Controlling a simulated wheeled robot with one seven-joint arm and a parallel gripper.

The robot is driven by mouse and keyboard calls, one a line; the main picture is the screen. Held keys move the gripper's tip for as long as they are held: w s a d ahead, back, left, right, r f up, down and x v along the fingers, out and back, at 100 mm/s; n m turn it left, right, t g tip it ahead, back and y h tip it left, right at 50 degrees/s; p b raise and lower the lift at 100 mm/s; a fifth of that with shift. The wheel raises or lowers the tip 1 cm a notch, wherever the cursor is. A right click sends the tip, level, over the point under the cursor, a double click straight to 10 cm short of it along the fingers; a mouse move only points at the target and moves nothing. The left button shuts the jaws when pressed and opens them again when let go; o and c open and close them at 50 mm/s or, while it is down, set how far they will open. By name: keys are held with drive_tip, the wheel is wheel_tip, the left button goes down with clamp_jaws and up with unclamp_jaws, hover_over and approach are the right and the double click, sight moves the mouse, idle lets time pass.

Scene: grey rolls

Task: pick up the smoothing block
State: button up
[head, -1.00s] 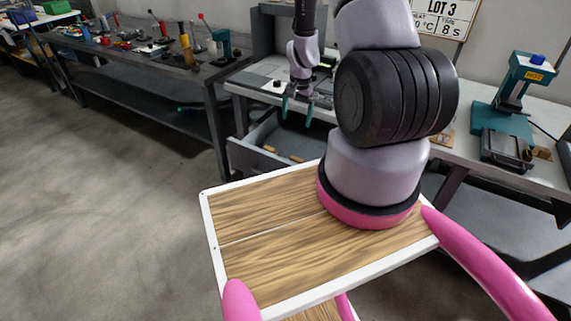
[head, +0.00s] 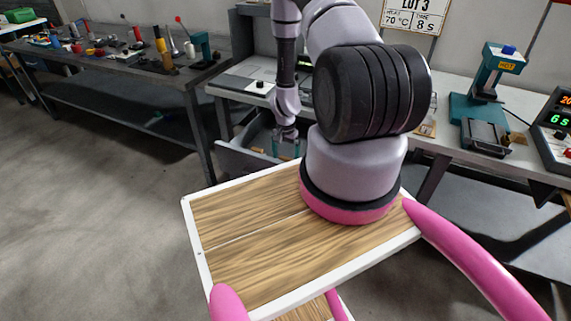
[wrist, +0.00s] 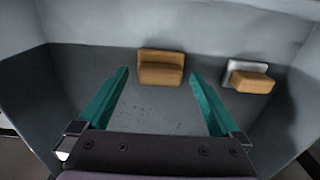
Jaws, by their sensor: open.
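My gripper (head: 286,147) is open and empty, reaching down into an open grey drawer (head: 236,161) under the bench. In the wrist view its teal fingers (wrist: 158,74) stand apart. A tan-brown block (wrist: 161,71) with a stepped shape lies on the drawer floor near the far wall, beyond and between the fingertips, not touched. A second tan block (wrist: 252,83) with a pale grey-white piece (wrist: 246,70) behind it lies to the right, outside the right finger. I cannot tell which of the two is the smoothing block. In the head view the drawer's contents are mostly hidden.
Drawer walls (wrist: 60,30) stand close around my gripper. The bench above carries a teal press (head: 487,95) and a timer box (head: 553,130) at the right. Another bench (head: 120,65) with many tools stands at the left. The floor at the left is clear.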

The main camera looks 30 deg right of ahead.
sight(286, 158)
wheel_tip(286, 158, down, 2)
drive_tip(key=shift+c, duration=0.3)
drive_tip(key=c, duration=1.2)
wheel_tip(286, 158, up, 10)
drive_tip(key=shift+r, duration=0.1)
